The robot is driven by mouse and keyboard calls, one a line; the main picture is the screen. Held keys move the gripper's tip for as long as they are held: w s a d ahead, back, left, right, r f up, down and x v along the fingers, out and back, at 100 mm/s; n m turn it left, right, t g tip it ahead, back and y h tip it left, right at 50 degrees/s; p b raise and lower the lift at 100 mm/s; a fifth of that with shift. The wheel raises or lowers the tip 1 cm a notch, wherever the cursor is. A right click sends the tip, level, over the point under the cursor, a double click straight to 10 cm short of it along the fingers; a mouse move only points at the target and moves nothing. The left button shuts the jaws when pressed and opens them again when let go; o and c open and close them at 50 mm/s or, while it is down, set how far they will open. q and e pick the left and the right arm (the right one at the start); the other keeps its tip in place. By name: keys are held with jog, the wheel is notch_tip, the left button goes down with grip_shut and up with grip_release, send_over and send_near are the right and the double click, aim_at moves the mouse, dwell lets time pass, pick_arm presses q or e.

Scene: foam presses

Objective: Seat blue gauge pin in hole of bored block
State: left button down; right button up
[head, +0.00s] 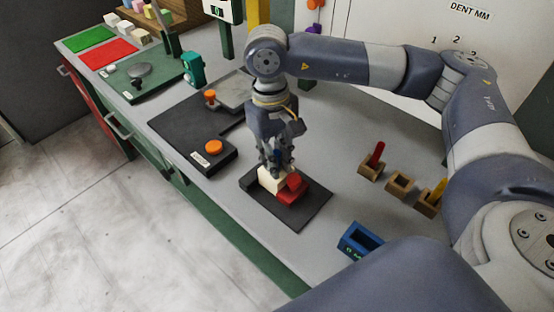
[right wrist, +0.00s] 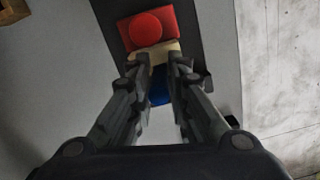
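The cream bored block (head: 267,182) sits on a dark plate (head: 305,215) on the bench, against a red piece (head: 292,189). In the right wrist view the block (right wrist: 155,52) shows as a tan strip just beyond my fingertips. My right gripper (head: 277,166) points down, right over the block. In the right wrist view the blue gauge pin (right wrist: 160,88) shows between the fingers, which close on it. Its lower end and the hole are hidden, so I cannot tell whether the pin is in the hole. My left gripper is not in view.
Three small wooden holders stand to the right: one with a red pin (head: 376,154), an empty one (head: 401,184), and one with a yellow pin (head: 437,190). A blue bin (head: 358,241) is near the front. A dark press base with an orange knob (head: 213,146) stands left of the plate.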

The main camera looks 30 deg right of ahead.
jog(key=shift+o, duration=0.7)
jog(key=shift+s+f, duration=0.15)
jog(key=shift+f, duration=0.3)
jog(key=shift+r, duration=0.1)
jog(key=shift+r+p, duration=0.2)
jog(key=shift+p, duration=0.15)
jog(key=shift+r+p, duration=0.35)
jog(key=shift+p, duration=0.1)
notch_tip(320, 180, up, 12)
jog(key=w+b, duration=0.1)
jog(key=shift+w, duration=0.4)
jog(key=shift+f, duration=0.1)
jog(key=shift+a, duration=0.1)
